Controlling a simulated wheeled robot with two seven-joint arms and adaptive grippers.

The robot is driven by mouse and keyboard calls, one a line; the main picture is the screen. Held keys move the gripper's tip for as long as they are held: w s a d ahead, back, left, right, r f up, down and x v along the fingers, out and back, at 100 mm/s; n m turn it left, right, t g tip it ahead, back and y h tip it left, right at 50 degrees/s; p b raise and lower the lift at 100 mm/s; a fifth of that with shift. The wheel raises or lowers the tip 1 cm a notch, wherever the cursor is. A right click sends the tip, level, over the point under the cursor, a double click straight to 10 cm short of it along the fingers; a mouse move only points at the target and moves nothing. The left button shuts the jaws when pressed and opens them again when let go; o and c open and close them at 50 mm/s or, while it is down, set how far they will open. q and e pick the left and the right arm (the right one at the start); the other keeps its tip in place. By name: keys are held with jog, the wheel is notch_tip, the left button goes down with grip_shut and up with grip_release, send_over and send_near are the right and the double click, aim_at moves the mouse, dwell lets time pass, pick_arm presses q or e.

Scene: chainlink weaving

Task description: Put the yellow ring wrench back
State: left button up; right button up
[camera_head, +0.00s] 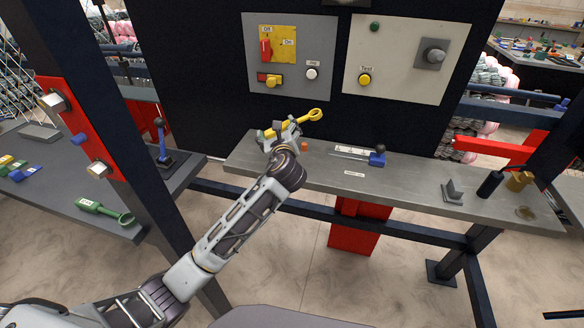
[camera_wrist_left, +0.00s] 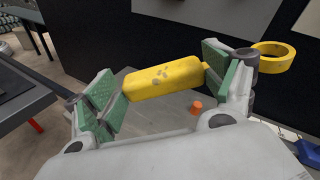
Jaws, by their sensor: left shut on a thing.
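The yellow ring wrench (camera_head: 302,120) is held by my left gripper (camera_head: 281,131) above the grey shelf, in front of the dark panel. Its ring end points right and slightly up in the head view. In the left wrist view, the wrench's thick yellow handle (camera_wrist_left: 160,79) lies across between the green pads of my left gripper (camera_wrist_left: 166,86). The ring shows past the right finger. The fingers cover part of the handle in the head view. My right gripper is not in either view.
The grey shelf (camera_head: 400,190) bears a small orange peg (camera_head: 304,147), a blue slider handle (camera_head: 377,157) and a metal bracket (camera_head: 453,191). A green ring wrench (camera_head: 104,211) lies on the left table (camera_head: 80,230). Control boxes (camera_head: 325,88) stand behind the gripper. A dark post stands left.

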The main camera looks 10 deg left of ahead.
pick_arm(q)
notch_tip(320, 180, down, 4)
jog(key=m, duration=0.4)
jog(key=shift+s+a+r+m+h, duration=0.1)
jog(key=shift+a+m+h, duration=0.05)
jog(key=shift+m+h, duration=0.2)
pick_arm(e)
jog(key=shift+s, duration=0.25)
pick_arm(q)
jog(key=shift+m, duration=0.25)
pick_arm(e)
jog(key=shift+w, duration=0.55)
pick_arm(q)
notch_tip(320, 180, down, 4)
jog(key=shift+f+b, duration=0.25)
jog(key=shift+b, duration=0.1)
jog(key=shift+f, duration=0.4)
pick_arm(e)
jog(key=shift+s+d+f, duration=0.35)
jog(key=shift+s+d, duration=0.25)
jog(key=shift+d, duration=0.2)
